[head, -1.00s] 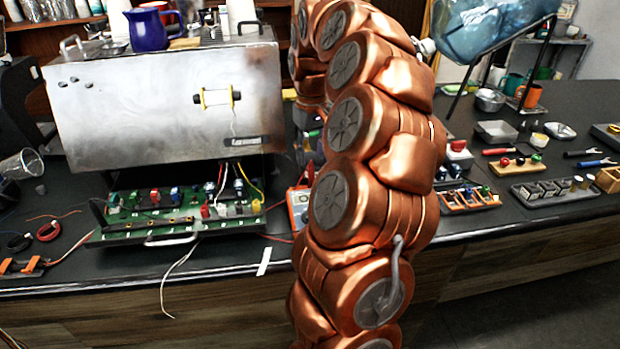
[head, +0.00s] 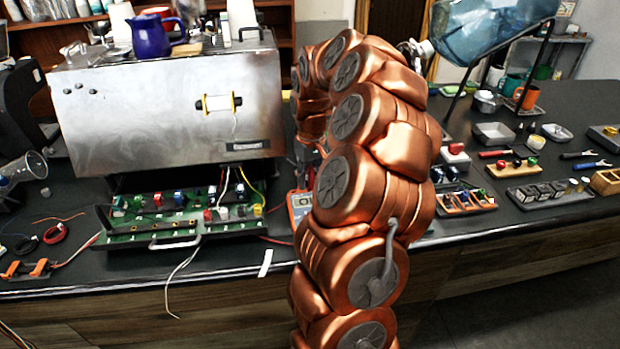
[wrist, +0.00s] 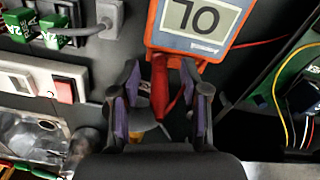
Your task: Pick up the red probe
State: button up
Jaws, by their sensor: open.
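The red probe (wrist: 159,90) shows in the wrist view, lying just below the orange multimeter (wrist: 154,28). Its body stands between the two purple-padded fingers of my gripper (wrist: 160,78), with a visible gap on each side. My gripper is open, and the fingers do not appear to touch the probe. In the head view the multimeter (head: 299,203) lies on the black counter, partly behind my copper arm. I cannot make out the probe there.
In the wrist view, a red switch (wrist: 64,90) and green connectors (wrist: 52,30) lie left of my gripper. The green board (wrist: 305,92) is at right.

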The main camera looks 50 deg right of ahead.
jog(key=shift+f, duration=0.2)
grip_shut()
jog(key=shift+r, duration=0.1)
